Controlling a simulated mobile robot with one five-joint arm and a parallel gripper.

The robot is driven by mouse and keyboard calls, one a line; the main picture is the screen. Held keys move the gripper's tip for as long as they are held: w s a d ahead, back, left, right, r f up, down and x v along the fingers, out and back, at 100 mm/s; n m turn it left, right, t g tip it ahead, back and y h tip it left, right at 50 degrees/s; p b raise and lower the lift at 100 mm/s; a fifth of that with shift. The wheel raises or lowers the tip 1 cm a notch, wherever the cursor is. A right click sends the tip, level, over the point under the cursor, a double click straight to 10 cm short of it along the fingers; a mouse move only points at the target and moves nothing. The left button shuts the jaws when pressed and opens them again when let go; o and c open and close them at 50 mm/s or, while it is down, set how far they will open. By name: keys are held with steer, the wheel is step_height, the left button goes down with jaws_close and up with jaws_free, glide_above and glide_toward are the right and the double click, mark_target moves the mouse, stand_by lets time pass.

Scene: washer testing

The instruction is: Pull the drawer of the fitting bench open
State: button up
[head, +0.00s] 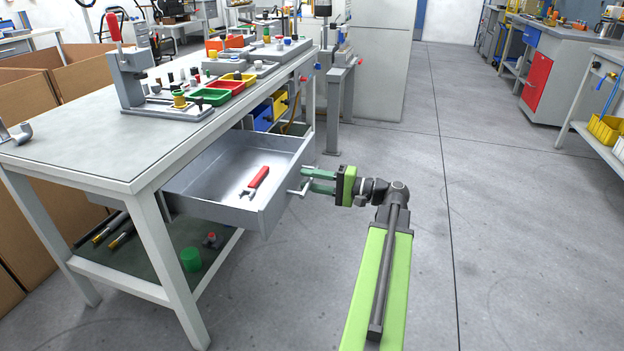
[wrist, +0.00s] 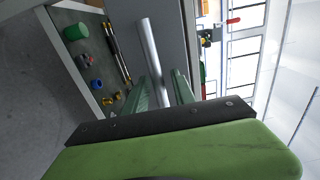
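The fitting bench (head: 75,148) stands at the left in the head view. Its grey metal drawer (head: 205,201) is pulled out from under the top, and a red-handled wrench (head: 257,180) lies inside. The drawer handle (head: 299,189) is a pale bar on the drawer's front. My gripper (head: 312,181) is at this handle, its green fingers reaching it from the right. In the wrist view the handle bar (wrist: 151,45) runs between the two fingers (wrist: 167,90), which lie close on both sides of it. The exact contact at the fingertips is partly hidden.
The bench top holds a red-levered press (head: 128,75) and colored trays (head: 224,88). A green cylinder (head: 191,259) and other parts lie on the lower shelf. A grey stand (head: 340,105) is behind the drawer. The floor (head: 490,210) to the right is clear.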

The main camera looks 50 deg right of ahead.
steer(key=shift+o, duration=0.2)
steer(key=shift+a, duration=0.15)
steer(key=v, duration=1.7)
steer(key=shift+s, duration=0.2)
